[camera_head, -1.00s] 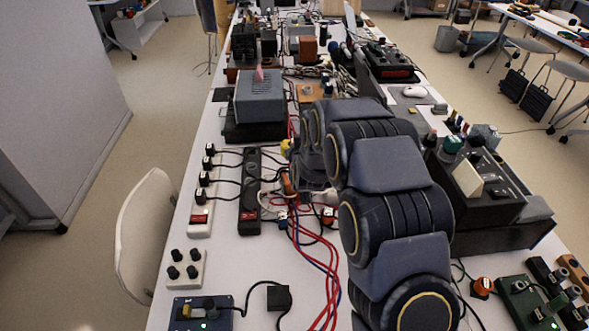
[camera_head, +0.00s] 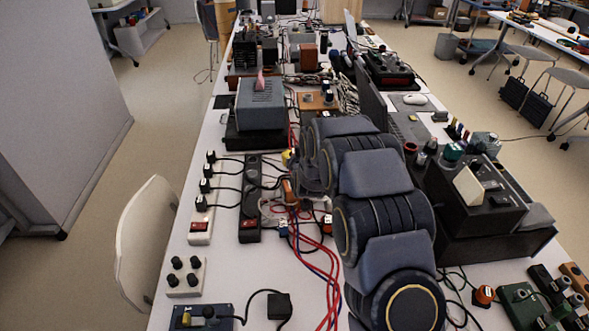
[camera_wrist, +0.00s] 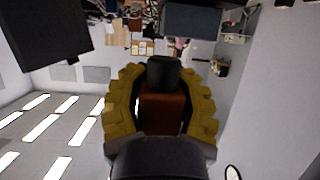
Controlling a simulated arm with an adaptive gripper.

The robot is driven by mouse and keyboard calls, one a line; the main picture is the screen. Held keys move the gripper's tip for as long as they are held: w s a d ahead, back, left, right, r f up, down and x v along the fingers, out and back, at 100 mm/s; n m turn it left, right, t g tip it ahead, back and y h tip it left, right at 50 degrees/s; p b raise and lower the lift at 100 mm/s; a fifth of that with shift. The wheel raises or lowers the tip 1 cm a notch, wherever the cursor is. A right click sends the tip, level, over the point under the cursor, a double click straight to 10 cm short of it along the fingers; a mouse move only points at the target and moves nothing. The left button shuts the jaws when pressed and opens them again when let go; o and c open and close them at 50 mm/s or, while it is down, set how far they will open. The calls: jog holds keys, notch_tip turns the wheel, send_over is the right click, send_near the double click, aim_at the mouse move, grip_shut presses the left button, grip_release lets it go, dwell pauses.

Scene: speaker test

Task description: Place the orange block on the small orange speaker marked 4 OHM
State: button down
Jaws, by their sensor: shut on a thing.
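In the wrist view, my gripper (camera_wrist: 162,100) has its yellow fingers closed around an orange-brown block (camera_wrist: 162,112). A dark rounded piece (camera_wrist: 163,72) shows at the fingertip end; I cannot tell what it is. In the head view my dark arm hides most of the gripper; a bit of yellow (camera_head: 287,157) shows left of the wrist, over the table. A small orange piece (camera_head: 289,190) is just below it, and I cannot tell if it is the block. I cannot make out a 4 OHM marking, so the small orange speaker is not identified.
A grey box (camera_head: 260,103) stands beyond the gripper. Black and white power strips (camera_head: 250,200) lie to the left, with red and blue cables (camera_head: 315,262) running nearer. A dark console (camera_head: 470,200) stands to the right. A brown box (camera_head: 309,55) is farther back.

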jog(key=w+f, duration=0.1)
jog(key=f, duration=0.1)
jog(key=w+f, duration=0.3)
jog(key=f, duration=0.1)
jog(key=shift+w+a, duration=0.15)
jog(key=shift+w, duration=0.15)
jog(key=shift+f, duration=1.35)
jog(key=shift+f, duration=0.2)
jog(key=c, duration=0.7)
grip_release()
jog(key=shift+o, duration=0.2)
jog(key=shift+r, duration=0.1)
jog(key=shift+r, duration=0.15)
jog(key=v, duration=1.2)
